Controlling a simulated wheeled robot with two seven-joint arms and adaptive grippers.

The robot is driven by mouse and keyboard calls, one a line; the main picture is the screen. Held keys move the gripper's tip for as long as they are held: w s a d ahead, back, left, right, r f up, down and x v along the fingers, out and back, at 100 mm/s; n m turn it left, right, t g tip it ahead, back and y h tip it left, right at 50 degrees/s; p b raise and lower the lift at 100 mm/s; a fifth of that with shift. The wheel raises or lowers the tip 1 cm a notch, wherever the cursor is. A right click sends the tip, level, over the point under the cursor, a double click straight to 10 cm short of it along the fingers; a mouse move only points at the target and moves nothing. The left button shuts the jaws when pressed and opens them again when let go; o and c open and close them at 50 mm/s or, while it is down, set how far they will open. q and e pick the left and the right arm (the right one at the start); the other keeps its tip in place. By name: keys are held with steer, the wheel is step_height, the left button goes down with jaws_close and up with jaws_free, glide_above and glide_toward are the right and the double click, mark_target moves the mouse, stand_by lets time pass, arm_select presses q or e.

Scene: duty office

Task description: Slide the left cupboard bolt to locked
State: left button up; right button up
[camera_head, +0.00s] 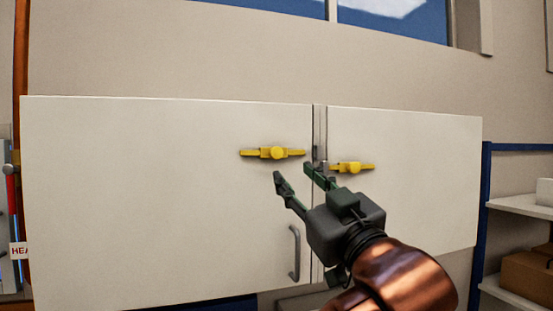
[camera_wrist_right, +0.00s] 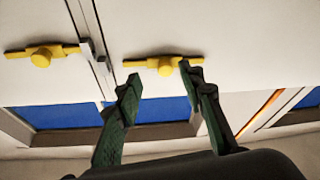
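The left cupboard bolt (camera_head: 277,153) is a yellow bar with a round knob on the left white door (camera_head: 150,200). It lies level, and its right end stops just short of the door's inner edge. It also shows in the wrist view (camera_wrist_right: 166,66), which looks upside down. My right gripper (camera_head: 293,174) is open and empty, just below and right of the knob in the head view. In the wrist view its green fingers (camera_wrist_right: 160,73) appear on either side of the knob; I cannot tell whether they touch it. My left gripper is not in view.
A second yellow bolt (camera_head: 354,168) is on the right door (camera_head: 420,190), its inner end close to the grey metal strip (camera_head: 319,135) between the doors. A grey handle (camera_head: 294,252) is low on the left door. Shelves with boxes (camera_head: 525,277) stand at right.

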mark_target(279, 156)
steer(key=shift+y, duration=0.3)
steer(key=w+a+r+p, duration=0.1)
steer(key=r, duration=0.1)
steer(key=w+a+r+p, duration=0.1)
steer(key=a+r+p, duration=0.1)
steer(key=shift+w+p, duration=0.3)
steer(key=shift+w, duration=0.1)
steer(key=w, duration=0.2)
steer(key=shift+w+f, duration=0.25)
steer(key=shift+w, duration=0.1)
steer(key=shift+s+r, duration=0.15)
steer(key=shift+s, duration=0.4)
steer(key=shift+w+a, duration=0.15)
steer(key=shift+w, duration=0.15)
steer(key=shift+c, duration=1.3)
steer(key=shift+s+d, duration=0.1)
steer(key=shift+d, duration=0.1)
steer(key=c, duration=0.3)
steer(key=shift+s, duration=0.1)
steer(key=c, duration=0.3)
steer(key=shift+a, duration=0.1)
jaws_close()
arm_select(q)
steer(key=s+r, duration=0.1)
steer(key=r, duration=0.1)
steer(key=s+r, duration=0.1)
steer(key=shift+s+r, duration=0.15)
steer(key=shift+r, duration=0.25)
